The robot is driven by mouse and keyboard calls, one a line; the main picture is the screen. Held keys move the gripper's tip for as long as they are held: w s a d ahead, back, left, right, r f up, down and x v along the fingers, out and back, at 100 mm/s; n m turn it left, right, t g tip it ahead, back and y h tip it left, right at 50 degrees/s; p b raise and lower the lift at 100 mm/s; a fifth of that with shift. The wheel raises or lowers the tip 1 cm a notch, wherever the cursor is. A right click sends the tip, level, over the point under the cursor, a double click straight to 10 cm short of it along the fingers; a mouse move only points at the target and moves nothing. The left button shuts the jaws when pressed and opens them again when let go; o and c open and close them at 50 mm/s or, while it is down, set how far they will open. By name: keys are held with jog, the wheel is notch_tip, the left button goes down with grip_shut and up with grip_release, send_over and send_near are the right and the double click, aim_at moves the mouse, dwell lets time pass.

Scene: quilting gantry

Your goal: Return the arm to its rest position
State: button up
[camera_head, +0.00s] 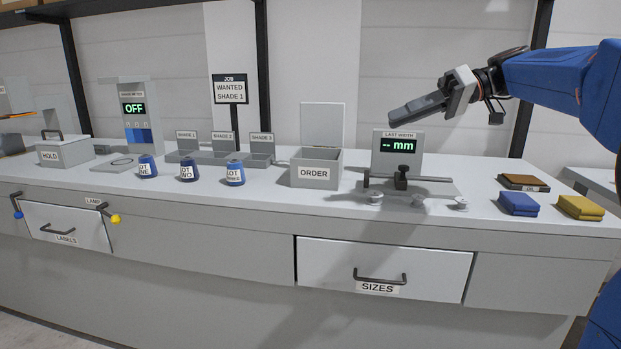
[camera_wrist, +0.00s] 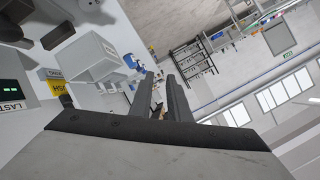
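My gripper (camera_head: 403,112) is at the end of my blue arm, which reaches in from the right of the head view. It is raised above the bench, by the top of the LAST WIDTH gauge (camera_head: 383,160), with its fingers pointing left and slightly down. In the wrist view my gripper (camera_wrist: 161,82) shows two dark fingers with a narrow gap between them. I see nothing held in that gap. Whether the fingers clear the gauge top by much is hard to tell.
The ORDER box (camera_head: 316,174) stands open left of the gauge. Several blue cones, including one by the shade bins (camera_head: 235,172), stand on the bench. Blue (camera_head: 518,203) and yellow (camera_head: 580,207) folded cloths lie at right. The SIZES drawer (camera_head: 383,270) and LABELS drawer (camera_head: 66,227) look shut.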

jog(key=s+f+m+t+h, duration=0.2)
jog(key=s+f+m+h, duration=0.5)
jog(key=s+f, duration=1)
jog(key=s+d+f+m+h, duration=0.1)
jog(key=s+d+f+h, duration=0.1)
jog(key=f, duration=0.4)
jog(key=s+d+f+m+t+h, duration=0.1)
jog(key=s+d+f+h, duration=0.1)
jog(key=s+d+f, duration=0.2)
jog(key=s+d+f+t+h, duration=0.1)
jog(key=s+d+f+h, duration=0.1)
jog(key=s+f, duration=0.5)
notch_tip(320, 180, down, 3)
jog(key=shift+d+f+m, duration=0.15)
jog(key=shift+d+m, duration=0.25)
jog(key=shift+a, duration=0.1)
